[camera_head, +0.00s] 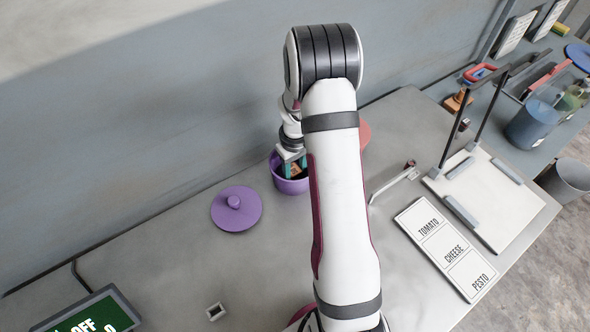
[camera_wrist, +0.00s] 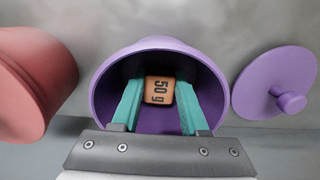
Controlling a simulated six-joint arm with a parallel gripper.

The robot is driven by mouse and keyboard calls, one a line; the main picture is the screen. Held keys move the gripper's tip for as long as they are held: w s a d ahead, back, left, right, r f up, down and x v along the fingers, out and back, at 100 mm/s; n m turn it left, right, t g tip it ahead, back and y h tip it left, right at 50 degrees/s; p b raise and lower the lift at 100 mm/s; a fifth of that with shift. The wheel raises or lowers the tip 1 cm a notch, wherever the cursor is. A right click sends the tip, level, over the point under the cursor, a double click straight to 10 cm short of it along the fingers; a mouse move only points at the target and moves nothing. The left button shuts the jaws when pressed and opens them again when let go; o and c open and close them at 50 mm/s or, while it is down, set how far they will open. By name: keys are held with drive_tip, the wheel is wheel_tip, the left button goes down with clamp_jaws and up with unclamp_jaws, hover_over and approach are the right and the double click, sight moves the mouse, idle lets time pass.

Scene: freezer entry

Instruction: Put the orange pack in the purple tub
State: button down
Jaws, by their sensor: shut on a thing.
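The orange pack (camera_wrist: 160,90), marked "50 g", sits between the teal fingertips of my gripper (camera_wrist: 160,95), seen against the inside of the purple tub. My gripper is shut on the pack. The purple tub (camera_wrist: 103,96) stands open around the fingertips and pack in the wrist view. In the head view the gripper (camera_head: 293,168) points down into the mouth of the tub (camera_head: 290,186), and my arm hides part of that area. Whether the pack touches the tub's floor cannot be told.
A purple lid (camera_head: 236,208) with a knob lies left of the tub. A reddish tub (camera_wrist: 30,75) stands close on the other side. A label board (camera_head: 447,249) and white stand (camera_head: 485,198) are at the right. A small square object (camera_head: 215,312) lies in front.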

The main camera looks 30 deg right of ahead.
drive_tip(key=shift+c, duration=2.1)
unclamp_jaws()
